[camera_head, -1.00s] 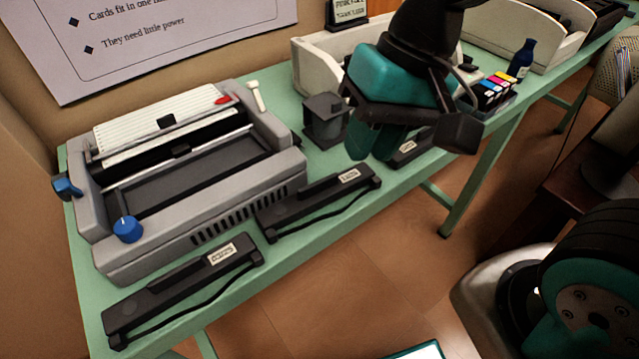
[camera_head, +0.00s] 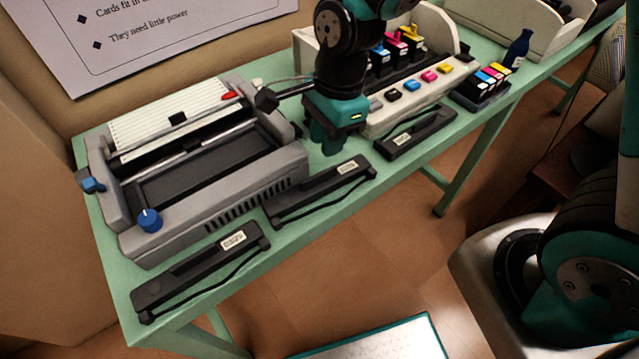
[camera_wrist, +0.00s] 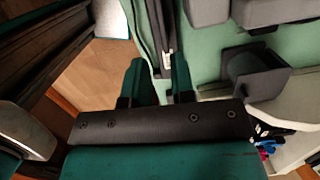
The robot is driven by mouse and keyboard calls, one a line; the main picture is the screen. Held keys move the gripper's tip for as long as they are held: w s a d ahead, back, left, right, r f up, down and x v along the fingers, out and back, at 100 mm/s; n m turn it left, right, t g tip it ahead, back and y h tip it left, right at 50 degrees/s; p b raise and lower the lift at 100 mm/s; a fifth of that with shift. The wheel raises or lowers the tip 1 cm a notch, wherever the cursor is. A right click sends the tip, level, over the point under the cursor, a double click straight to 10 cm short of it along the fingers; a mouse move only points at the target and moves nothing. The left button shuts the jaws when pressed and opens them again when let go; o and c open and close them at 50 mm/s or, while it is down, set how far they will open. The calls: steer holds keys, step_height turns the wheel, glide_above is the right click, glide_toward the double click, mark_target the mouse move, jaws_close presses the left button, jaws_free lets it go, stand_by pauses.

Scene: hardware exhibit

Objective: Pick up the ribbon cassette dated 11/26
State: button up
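Three flat black ribbon cassettes with pale labels lie along the front of the green table. One is at the left (camera_head: 185,278), one in the middle (camera_head: 305,198) and one at the right (camera_head: 405,138). The label dates are too small to read. My gripper (camera_head: 335,140) points down by the labelled right end of the middle cassette. In the wrist view, the two teal fingertips of my gripper (camera_wrist: 159,78) are apart. A black cassette with a white label (camera_wrist: 155,30) shows in line with the gap between them. Contact cannot be told.
A dark square cup (camera_wrist: 258,75) is close to the right of my fingers. A white holder with colour cartridges (camera_head: 440,85) and a blue bottle (camera_head: 518,50) stand farther right. The green table's (camera_head: 265,268) front edge is near.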

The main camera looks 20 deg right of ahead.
mark_target(319, 174)
steer(key=f, duration=0.3)
steer(key=a+f, duration=0.1)
steer(key=f, duration=0.4)
steer(key=shift+a+f, duration=0.2)
steer(key=shift+f, duration=0.2)
jaws_close()
